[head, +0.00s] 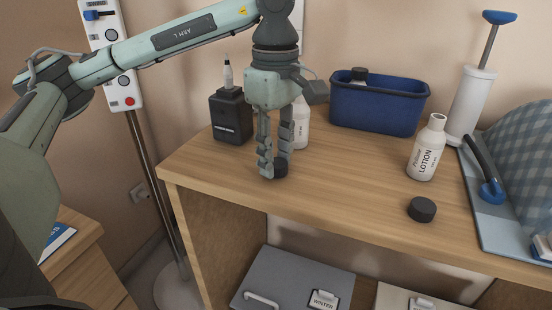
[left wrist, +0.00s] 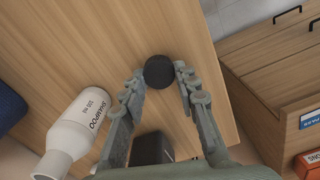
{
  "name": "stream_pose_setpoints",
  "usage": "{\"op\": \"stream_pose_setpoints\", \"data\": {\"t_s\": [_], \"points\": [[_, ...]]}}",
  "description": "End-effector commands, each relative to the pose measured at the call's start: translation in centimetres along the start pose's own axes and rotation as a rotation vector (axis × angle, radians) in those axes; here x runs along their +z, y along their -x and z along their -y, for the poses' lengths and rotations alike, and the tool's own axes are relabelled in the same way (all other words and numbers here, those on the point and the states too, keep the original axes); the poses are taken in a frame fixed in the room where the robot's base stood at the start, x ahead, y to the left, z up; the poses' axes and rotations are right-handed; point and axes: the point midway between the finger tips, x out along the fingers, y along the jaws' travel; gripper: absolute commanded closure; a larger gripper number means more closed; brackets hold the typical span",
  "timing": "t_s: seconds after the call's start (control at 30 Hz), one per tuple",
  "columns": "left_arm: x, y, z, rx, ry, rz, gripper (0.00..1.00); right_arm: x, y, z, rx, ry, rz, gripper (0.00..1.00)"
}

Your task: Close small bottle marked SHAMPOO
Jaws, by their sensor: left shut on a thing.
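My left gripper (head: 274,172) points down at the left part of the wooden shelf top, its fingers closed on a round black cap (head: 281,167). In the left wrist view the cap (left wrist: 159,71) sits between the fingertips (left wrist: 159,83), at or close to the wood surface. The small white SHAMPOO bottle (head: 302,128) stands just behind the gripper, partly hidden by it. The left wrist view shows the bottle (left wrist: 80,125) with its label and a white neck with no cap on it. My right gripper is out of view.
A white LOTION bottle (head: 425,155) without a cap stands at right, a second black cap (head: 422,209) in front of it. A blue bin (head: 378,108) is at the back. The wood between gripper and lotion is clear.

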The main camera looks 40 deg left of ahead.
Motion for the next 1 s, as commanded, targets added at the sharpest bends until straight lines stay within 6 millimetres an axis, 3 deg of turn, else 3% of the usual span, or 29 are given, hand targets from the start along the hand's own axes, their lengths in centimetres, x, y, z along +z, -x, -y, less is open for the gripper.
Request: {"op": "stream_pose_setpoints", "data": {"t_s": [0.17,0.3,0.43,0.73,1.0], "points": [[0.0,1.7,-0.1,0.004,0.001,0.001,0.8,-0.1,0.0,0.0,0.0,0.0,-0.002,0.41],[0.0,4.3,0.0,0.005,-0.002,0.001,0.8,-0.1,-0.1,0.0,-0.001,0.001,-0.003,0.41],[-1.8,6.0,2.7,0.005,0.004,-0.001,0.8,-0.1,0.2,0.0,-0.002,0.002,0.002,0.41],[-4.9,9.9,8.0,0.003,0.005,-0.001,0.8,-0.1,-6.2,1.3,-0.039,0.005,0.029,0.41],[-5.9,10.8,9.8,0.001,0.0,-0.001,0.8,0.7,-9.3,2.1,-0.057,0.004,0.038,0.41]]}}
